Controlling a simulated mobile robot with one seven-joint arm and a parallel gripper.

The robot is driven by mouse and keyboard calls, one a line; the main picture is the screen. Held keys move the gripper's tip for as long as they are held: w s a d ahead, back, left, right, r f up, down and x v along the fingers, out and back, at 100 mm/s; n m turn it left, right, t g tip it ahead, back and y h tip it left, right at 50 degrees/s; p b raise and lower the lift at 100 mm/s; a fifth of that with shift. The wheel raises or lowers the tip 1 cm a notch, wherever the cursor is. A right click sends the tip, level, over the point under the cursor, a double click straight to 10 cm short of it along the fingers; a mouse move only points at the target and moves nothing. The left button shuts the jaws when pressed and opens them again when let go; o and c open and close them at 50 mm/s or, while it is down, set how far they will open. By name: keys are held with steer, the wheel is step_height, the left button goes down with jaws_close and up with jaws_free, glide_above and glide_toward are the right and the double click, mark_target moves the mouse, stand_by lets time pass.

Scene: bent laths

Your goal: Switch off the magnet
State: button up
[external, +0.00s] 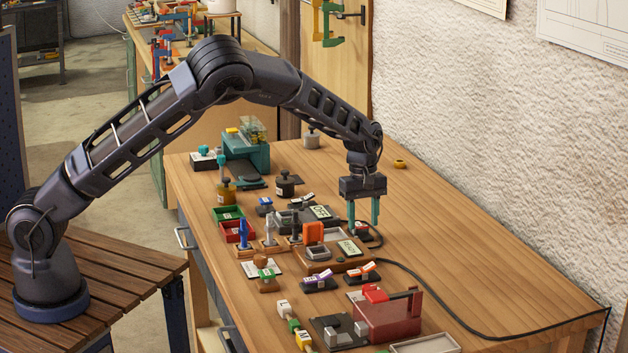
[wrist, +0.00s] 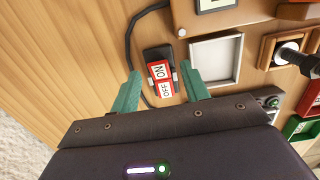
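A black switch (wrist: 160,58) with a red and white rocker marked ON and OFF shows in the wrist view, with a black cord looping beside it. I cannot tell which way the rocker is set. My gripper (wrist: 160,72) has its two green fingers apart, one on each side of the switch, with nothing held between them. In the external view my gripper (external: 363,226) points down over the workbench, just above or beside the switch, which its fingers partly hide. I cannot tell whether the fingers touch it. I cannot make out which thing is the magnet.
Several labelled switches, coloured trays and small tools crowd the bench's left side. A red box (external: 388,318) stands in front. The bench (external: 470,250) is mostly clear to the right, crossed by a black cable.

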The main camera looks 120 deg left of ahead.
mark_target(362, 227)
steer(key=shift+r, duration=0.1)
step_height(362, 227, up, 11)
steer(key=shift+s+a+f, duration=0.2)
steer(key=shift+s+a, duration=0.1)
stand_by(0.4)
steer(key=s+d+r+m+t, duration=0.1)
steer(key=d+r+m, duration=0.45)
steer(key=d, duration=0.75)
steer(key=s+d+r+m+h, duration=0.1)
steer(key=d+r+m, duration=0.2)
steer(key=d+r, duration=0.75)
steer(key=s+d+r+m+t, duration=0.15)
steer(key=d+r+m, duration=0.25)
steer(key=d, duration=1.1)
steer(key=s+d+r+m, duration=0.3)
steer(key=s+d+m, duration=0.65)
steer(key=d, duration=0.65)
steer(key=s+d+f+m, duration=0.1)
steer(key=s+d+m, duration=0.1)
steer(key=s+d, duration=0.2)
steer(key=s+d+f+m+t+y, duration=0.1)
steer(key=s+d+f+m, duration=0.1)
steer(key=s, duration=0.8)
steer(key=d+m, duration=0.1)
steer(key=d, duration=0.1)
steer(key=shift+s+d+f+y, duration=0.2)
steer(key=shift+d+f+y, duration=0.1)
steer(key=shift+d, duration=0.05)
